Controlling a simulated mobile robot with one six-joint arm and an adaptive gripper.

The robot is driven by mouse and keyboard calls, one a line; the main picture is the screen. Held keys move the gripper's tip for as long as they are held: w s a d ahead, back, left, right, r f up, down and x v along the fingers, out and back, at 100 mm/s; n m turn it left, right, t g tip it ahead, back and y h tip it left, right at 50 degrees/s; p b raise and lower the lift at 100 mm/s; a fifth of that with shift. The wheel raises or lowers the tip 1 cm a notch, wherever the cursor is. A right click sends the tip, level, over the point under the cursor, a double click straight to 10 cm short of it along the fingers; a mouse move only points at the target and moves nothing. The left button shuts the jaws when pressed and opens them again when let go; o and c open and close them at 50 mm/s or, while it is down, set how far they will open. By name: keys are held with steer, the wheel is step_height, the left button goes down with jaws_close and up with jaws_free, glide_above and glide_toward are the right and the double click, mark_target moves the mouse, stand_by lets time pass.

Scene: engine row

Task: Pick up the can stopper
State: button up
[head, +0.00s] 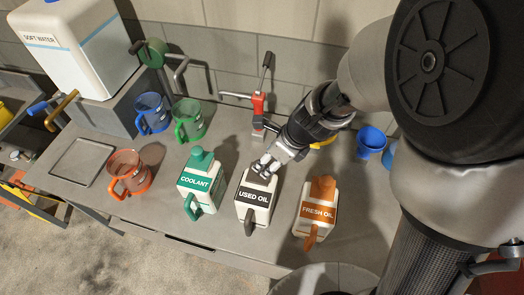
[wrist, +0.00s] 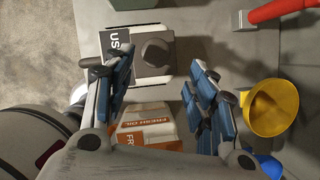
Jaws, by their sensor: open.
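The USED OIL can (head: 252,207) is white with a dark label and handle and stands upright on the bench, between the other two cans. Its dark grey stopper (wrist: 155,52) is round and sits on the can's top; in the head view my fingers partly hide it. My gripper (head: 266,167) is open over this can, pointing down. In the wrist view its two blue-padded fingers (wrist: 161,75) are wide apart, with the stopper near the upper end of the gap. I see no contact. The COOLANT can (head: 200,186) has a green stopper (head: 201,159); the FRESH OIL can (head: 316,212) has an orange one (head: 322,187).
A yellow funnel (wrist: 272,106) lies close beside my right finger in the wrist view. Orange (head: 129,172), blue (head: 152,113) and green (head: 189,120) jugs stand left. A blue funnel (head: 371,140) is right.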

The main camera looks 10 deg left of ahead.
steer(key=b+x, duration=0.1)
steer(key=x, duration=0.3)
steer(key=a+b+x, duration=0.1)
steer(key=x, duration=0.1)
steer(key=shift+s+r+b, duration=0.1)
steer(key=shift+s+b, duration=0.15)
steer(key=shift+b, duration=0.05)
steer(key=shift+d+r, duration=0.1)
steer(key=shift+r, duration=0.05)
steer(key=shift+c, duration=0.4)
steer(key=c, duration=1.1)
